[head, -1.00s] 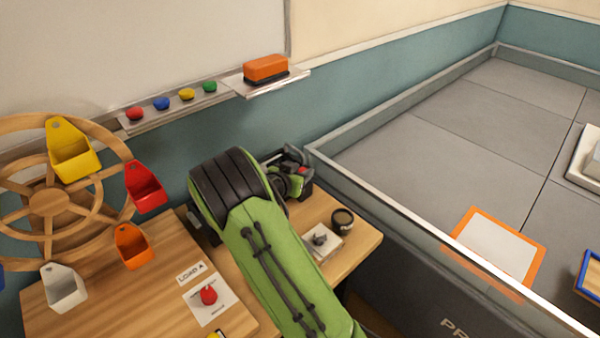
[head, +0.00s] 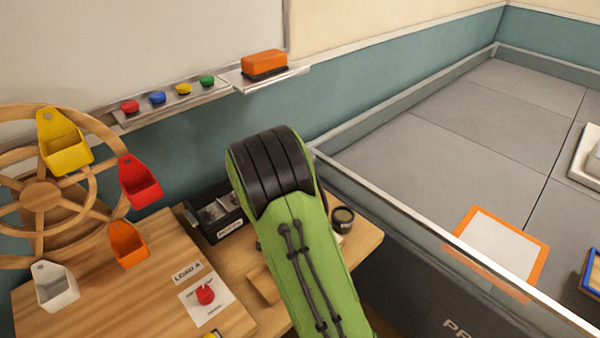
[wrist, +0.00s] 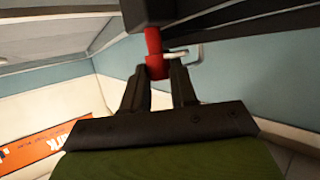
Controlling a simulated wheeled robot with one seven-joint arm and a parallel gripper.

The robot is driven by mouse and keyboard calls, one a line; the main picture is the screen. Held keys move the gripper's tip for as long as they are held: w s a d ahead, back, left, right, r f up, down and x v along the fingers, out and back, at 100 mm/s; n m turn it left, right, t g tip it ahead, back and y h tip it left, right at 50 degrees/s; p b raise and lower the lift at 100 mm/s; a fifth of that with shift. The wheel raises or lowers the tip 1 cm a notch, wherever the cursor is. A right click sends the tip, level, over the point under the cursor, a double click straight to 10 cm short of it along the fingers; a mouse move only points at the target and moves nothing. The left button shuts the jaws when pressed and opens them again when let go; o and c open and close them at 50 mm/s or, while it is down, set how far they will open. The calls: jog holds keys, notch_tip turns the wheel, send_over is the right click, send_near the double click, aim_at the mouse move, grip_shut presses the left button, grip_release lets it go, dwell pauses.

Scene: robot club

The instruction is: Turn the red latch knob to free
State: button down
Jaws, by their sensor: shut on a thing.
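A red knob (head: 205,295) sits on a white plate (head: 213,312) on the wooden board, below the "LOAD A" label, uncovered. My green arm hides my gripper in the head view. In the wrist view my gripper (wrist: 157,72) is closed around a small red upright part (wrist: 154,45) under a dark block (wrist: 150,12). A pale metal loop (wrist: 190,53) shows just right of it. I cannot tell from the head view what the red part belongs to; it stands apart from the knob on the plate.
A wooden wheel (head: 40,195) with coloured buckets stands at the left. A black tray (head: 218,220) and a dark round container (head: 342,218) are on the table beside my arm. A walled grey arena (head: 450,150) lies at the right. An orange banner (wrist: 45,138) shows in the wrist view.

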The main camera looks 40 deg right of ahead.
jog(key=shift+s+d+r+n+t+y+p, duration=0.15)
jog(key=shift+n+t+y+p, duration=0.2)
jog(key=shift+n+y, duration=0.2)
jog(key=shift+s+d+f+n+t+y+p, duration=0.1)
jog(key=shift+d+n+t+y+p, duration=0.1)
jog(key=shift+n+t+y, duration=0.3)
jog(key=shift+n+t+y+b, duration=0.35)
jog(key=shift+n+y+b, duration=0.05)
jog(key=shift+n+y, duration=0.75)
jog(key=shift+y, duration=0.1)
jog(key=shift+a+n+b, duration=0.1)
jog(key=shift+n+b, duration=0.2)
jog(key=shift+b, duration=0.05)
jog(key=c, duration=0.9)
grip_release()
jog(key=shift+w, duration=0.1)
